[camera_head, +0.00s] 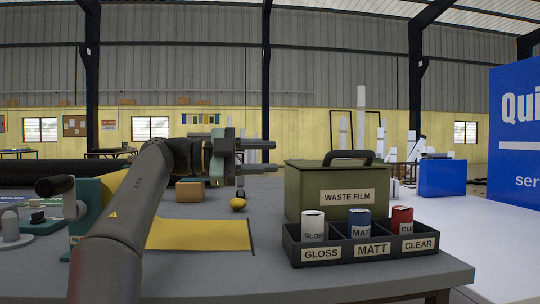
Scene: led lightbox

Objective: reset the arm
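My gripper (262,156) is at the end of my arm (130,215), which reaches up from the lower left and bends at the middle of the view. The gripper points right, held level above the grey table. Its two fingers are apart with a gap between them, and nothing shows in the gap. The gripper is left of the green waste film box and apart from it.
A green box (309,188) labelled waste film has a dark handle. In front, a black tray (290,243) holds white, blue and red rolls in gloss, matt and clear compartments. A yellow sheet (200,235), a yellow item (238,204) and a brown box (189,192) lie nearby.

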